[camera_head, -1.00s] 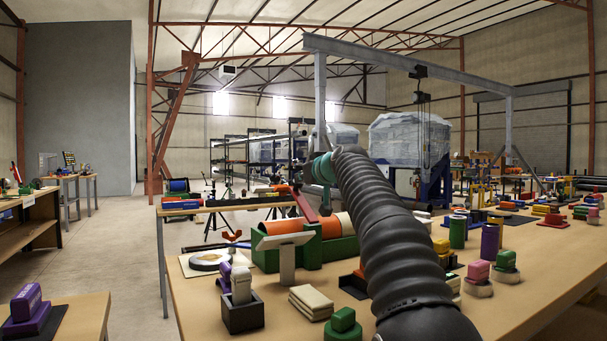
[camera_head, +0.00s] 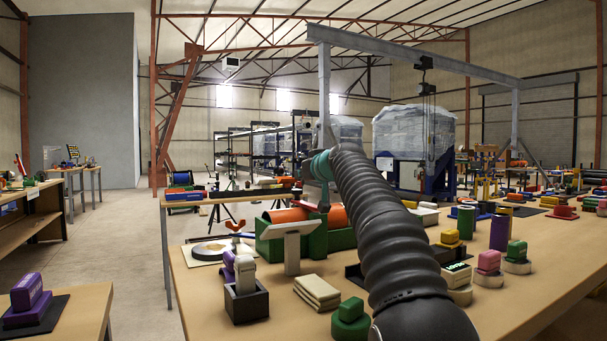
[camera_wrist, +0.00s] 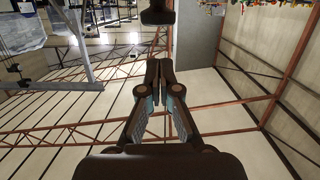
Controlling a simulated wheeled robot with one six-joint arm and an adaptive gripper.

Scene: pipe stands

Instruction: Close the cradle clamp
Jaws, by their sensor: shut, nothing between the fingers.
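The green cradle (camera_head: 273,250) stands on the near table, with an orange pipe (camera_head: 285,216) lying in it. A red clamp piece (camera_head: 306,206) shows low over the pipe, just left of my arm's end. Its far end is hidden, so I cannot tell whether it is fully seated. An orange forked part (camera_head: 240,226) stands at the cradle's left end. In the wrist view my gripper (camera_wrist: 159,66) points upward, its fingers together and empty. A dark blunt object (camera_wrist: 157,14) lies beyond the fingertips; I cannot tell what it is.
A pale T-shaped stand (camera_head: 291,245) is in front of the cradle. A dark box (camera_head: 246,302), cream blocks (camera_head: 317,291) and a green stamp (camera_head: 350,320) sit nearer. Several coloured stamps crowd the table right of my arm. A grey gantry (camera_head: 420,57) rises behind.

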